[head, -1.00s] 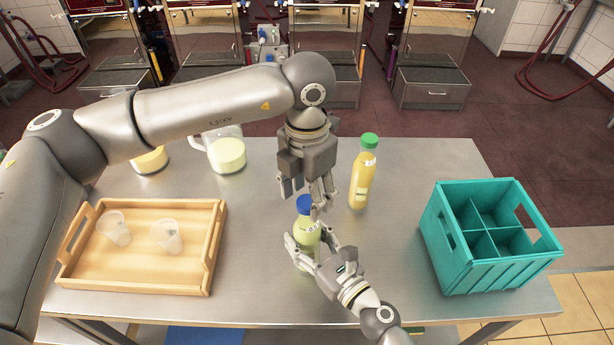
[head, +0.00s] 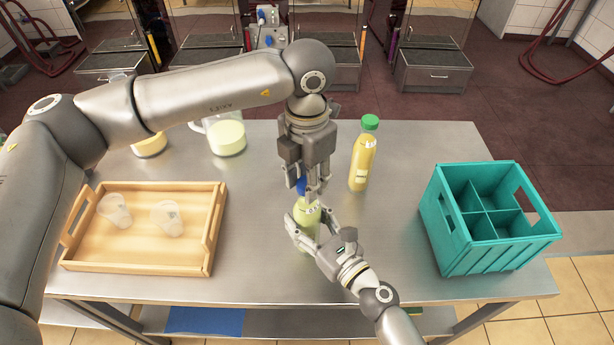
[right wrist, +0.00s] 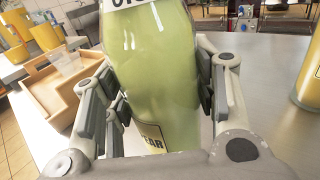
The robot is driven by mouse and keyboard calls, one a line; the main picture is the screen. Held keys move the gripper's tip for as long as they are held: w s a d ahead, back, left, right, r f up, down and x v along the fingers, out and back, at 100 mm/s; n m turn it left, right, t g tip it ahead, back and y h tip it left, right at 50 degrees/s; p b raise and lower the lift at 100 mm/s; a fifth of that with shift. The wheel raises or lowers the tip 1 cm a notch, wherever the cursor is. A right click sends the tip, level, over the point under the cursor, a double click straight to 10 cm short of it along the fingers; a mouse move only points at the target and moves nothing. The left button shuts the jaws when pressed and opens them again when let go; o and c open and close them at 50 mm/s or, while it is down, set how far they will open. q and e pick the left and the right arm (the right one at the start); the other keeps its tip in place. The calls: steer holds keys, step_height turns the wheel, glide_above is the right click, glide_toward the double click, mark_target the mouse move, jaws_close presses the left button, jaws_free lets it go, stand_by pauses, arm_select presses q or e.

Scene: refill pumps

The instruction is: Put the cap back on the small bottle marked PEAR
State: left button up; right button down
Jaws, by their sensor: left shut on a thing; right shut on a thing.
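The small bottle (head: 307,214), pale green, stands upright on the steel table. In the right wrist view the bottle (right wrist: 158,75) fills the middle, and the end of its lower label reads "EAR". My right gripper (head: 305,236) is shut around its body from the front right. The blue cap (head: 300,186) is at the bottle's top, partly hidden by fingers. My left gripper (head: 314,190) points down from above and is shut on the cap. I cannot tell whether the cap is fully seated on the neck.
A yellow bottle with a green cap (head: 362,158) stands close behind, to the right. A teal crate (head: 490,255) is at the right. A wooden tray (head: 140,263) with two clear cups is at the left. Two jugs, one a pale green jug (head: 227,137), stand at the back left.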

arm_select(q)
steer(key=o, duration=1.2)
step_height(320, 180, up, 12)
arm_select(e)
steer(key=c, duration=0.5)
jaws_free()
